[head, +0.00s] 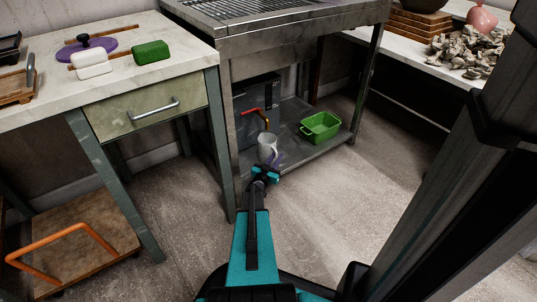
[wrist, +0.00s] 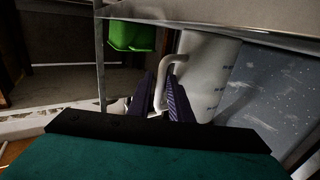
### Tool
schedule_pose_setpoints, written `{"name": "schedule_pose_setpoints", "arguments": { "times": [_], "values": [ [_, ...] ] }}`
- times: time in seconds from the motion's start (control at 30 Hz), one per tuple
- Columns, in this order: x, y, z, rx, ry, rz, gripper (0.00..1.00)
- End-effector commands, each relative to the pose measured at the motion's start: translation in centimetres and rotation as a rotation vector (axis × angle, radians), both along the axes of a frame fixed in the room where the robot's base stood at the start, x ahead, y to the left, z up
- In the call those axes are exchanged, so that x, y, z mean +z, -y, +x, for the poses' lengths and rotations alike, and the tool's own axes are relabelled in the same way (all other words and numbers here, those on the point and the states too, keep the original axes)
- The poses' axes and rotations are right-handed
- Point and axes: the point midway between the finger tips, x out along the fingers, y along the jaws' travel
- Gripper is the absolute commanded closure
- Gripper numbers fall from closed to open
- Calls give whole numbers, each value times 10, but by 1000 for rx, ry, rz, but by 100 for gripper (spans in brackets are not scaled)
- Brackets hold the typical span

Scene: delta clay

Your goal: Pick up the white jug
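The white jug (head: 267,148) stands upright on the lower shelf of the metal bench, near its front edge. In the wrist view the jug (wrist: 209,75) fills the upper right and has small blue marks; its handle (wrist: 161,90) points toward my gripper (wrist: 161,92). The two dark purple fingers lie one on each side of the handle, with little gap. I cannot tell whether they press on it. In the head view my gripper (head: 271,164) is just in front of the jug and partly hides its lower part.
A green bin (head: 320,127) stands right of the jug on the same shelf (head: 287,150). A red-handled tool (head: 253,111) and a dark box (head: 258,92) are behind it. Floor at front right is clear.

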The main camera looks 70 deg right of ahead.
Motion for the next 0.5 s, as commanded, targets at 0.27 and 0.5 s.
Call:
{"name": "schedule_pose_setpoints", "arguments": {
  "times": [0.27, 0.5],
  "values": [
    [0, 0, 0, 0, 0, 0, 81],
    [0, 0, -1, -1, 0, 0, 85]
  ]
}}
